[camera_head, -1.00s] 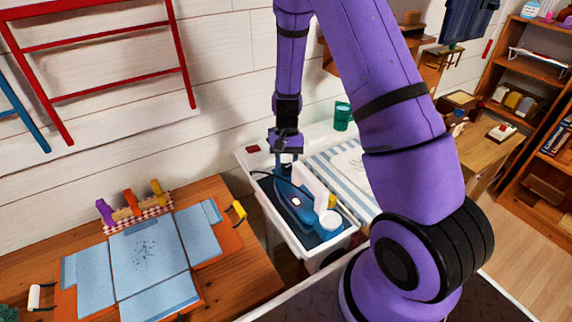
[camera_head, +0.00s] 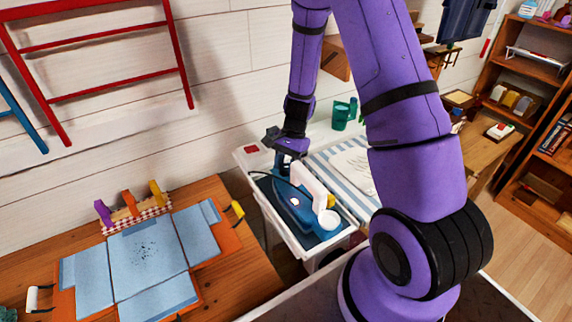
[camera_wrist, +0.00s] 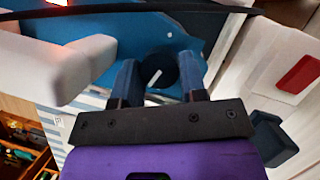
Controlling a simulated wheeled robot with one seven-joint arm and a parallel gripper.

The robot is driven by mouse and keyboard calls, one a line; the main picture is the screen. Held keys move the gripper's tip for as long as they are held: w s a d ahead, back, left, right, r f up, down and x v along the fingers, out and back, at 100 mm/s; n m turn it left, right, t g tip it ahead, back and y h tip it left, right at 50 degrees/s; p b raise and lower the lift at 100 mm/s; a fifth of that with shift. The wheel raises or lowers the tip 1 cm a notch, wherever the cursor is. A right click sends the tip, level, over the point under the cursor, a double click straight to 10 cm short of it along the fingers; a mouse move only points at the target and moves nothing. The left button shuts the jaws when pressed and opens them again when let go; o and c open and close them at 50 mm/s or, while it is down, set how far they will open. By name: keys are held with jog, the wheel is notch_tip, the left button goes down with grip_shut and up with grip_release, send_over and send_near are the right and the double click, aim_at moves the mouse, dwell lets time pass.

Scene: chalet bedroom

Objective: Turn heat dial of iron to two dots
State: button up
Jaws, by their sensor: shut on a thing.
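The blue iron (camera_head: 293,207) with a white handle (camera_head: 313,188) lies in the dark-lined section of a white unit. In the wrist view its blue body (camera_wrist: 165,28) and pale handle (camera_wrist: 65,65) show close up. The heat dial (camera_wrist: 159,69) is a dark round knob between my two blue fingers. My gripper (camera_wrist: 160,76) is shut on the dial, a finger on each side. In the head view my gripper (camera_head: 282,160) is at the iron's far end, tilted, and hides the dial there. I cannot read any dot marks on the dial.
A blue-striped cloth (camera_head: 335,185) lies right of the iron. A green cup (camera_head: 340,115) stands behind it. A red item (camera_head: 251,149) is on the unit's back left corner.

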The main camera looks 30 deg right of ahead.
dwell(0.3)
jog(key=o, duration=0.9)
jog(key=shift+o, duration=0.2)
jog(key=v, duration=1)
jog(key=shift+r, duration=0.35)
jog(key=shift+w+d, duration=0.1)
jog(key=shift+d, duration=0.05)
